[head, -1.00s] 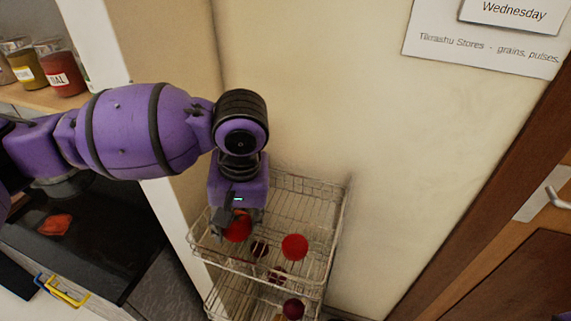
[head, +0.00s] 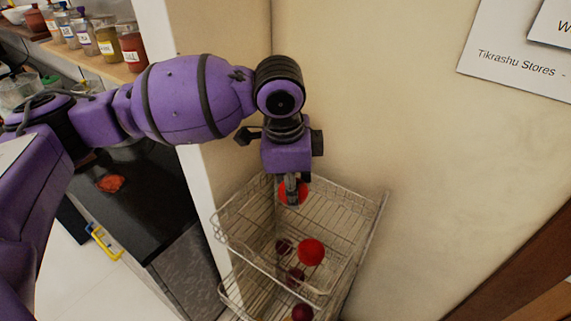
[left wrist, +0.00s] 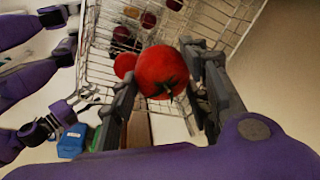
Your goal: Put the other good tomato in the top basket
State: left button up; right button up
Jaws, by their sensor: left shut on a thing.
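My left gripper (head: 291,196) is shut on a red tomato (left wrist: 162,72), which also shows between its fingers in the head view. The gripper points down over the back part of the top wire basket (head: 345,262), with the tomato near rim height; I cannot tell the exact gap. Another red tomato (head: 311,252) appears to lie in the top basket, towards the front. It also shows beside the held one in the left wrist view (left wrist: 124,65). A second gripper (left wrist: 62,116), seemingly my right, is small at the left of the wrist view; its fingers are unclear.
Several dark red-purple round vegetables (head: 302,312) show through the wires, seemingly on lower tiers. A wall stands behind the rack and a white panel edge (head: 190,160) to its left. A reddish piece (head: 110,183) lies on the dark counter. Jars (head: 131,48) stand on the shelf.

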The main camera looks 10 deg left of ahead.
pick_arm(q)
jog(key=w+r+m, duration=0.1)
jog(key=m, duration=0.1)
jog(key=w+a+r+m+p, duration=0.1)
jog(key=m, duration=0.1)
jog(key=shift+a+r+h, duration=0.1)
jog(key=shift+r+h, duration=0.2)
jog(key=shift+r, duration=0.1)
jog(key=shift+w+a+r+m+g, duration=0.1)
jog(key=shift+w+a+m+g, duration=0.05)
jog(key=shift+m, duration=0.35)
jog(key=shift+w+a+r+m+g, duration=0.1)
jog(key=shift+m+g, duration=0.05)
jog(key=shift+m, duration=0.35)
notch_tip(320, 180, down, 5)
jog(key=shift+r, duration=0.1)
jog(key=shift+f, duration=0.6)
jog(key=o, duration=1.2)
jog(key=shift+o, duration=0.4)
